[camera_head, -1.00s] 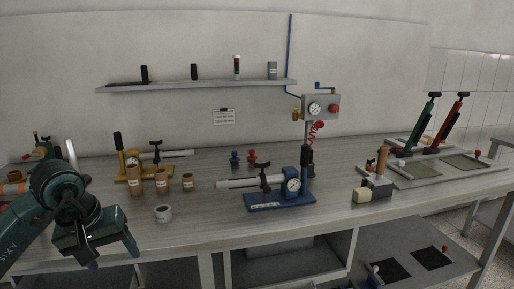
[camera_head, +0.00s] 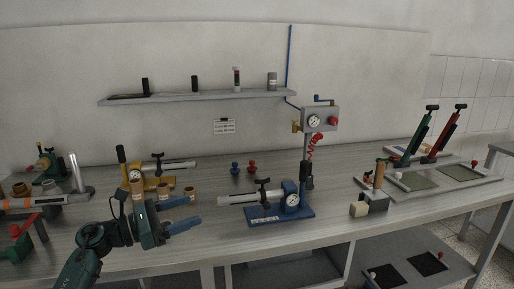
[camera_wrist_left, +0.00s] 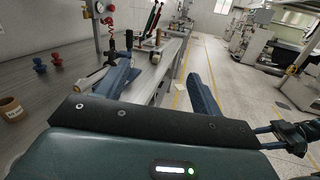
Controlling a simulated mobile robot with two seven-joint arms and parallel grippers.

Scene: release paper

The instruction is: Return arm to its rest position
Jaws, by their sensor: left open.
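My left gripper (camera_head: 190,217) is dark green with two blue fingers. In the head view it is at the lower left, at the front of the bench, with its fingers apart and pointing right. Nothing is between them. In the left wrist view the fingers (camera_wrist_left: 160,88) are spread, with the bench edge and floor beyond. My right gripper is not in the head view.
The grey bench (camera_head: 330,217) holds red and blue knobs (camera_head: 252,166), a wooden-handled stamp (camera_head: 379,175) and a flat tray with levers (camera_head: 445,175). A wall shelf (camera_head: 200,96) holds small bottles.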

